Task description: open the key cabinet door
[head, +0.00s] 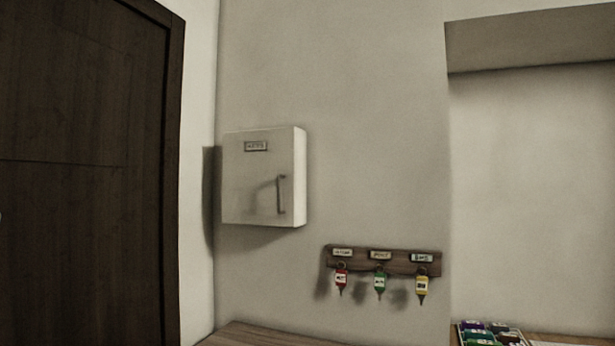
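The key cabinet (245,200) is a white box mounted on the wall, left of the middle in the head view. Its door (250,170) looks closed, flush with the box. A small label plate (256,146) sits near the top of the door. A vertical bar handle (281,195) is on the door's right side. A darker shadow shape falls on the door left of the handle. My gripper is not in view.
A dark wooden door (85,180) stands at the left. Below right of the cabinet, a wooden key rack (400,263) holds red (341,278), green (379,282) and yellow (421,284) tagged keys. A wooden surface (262,335) and a tray (517,333) of coloured items are at the bottom.

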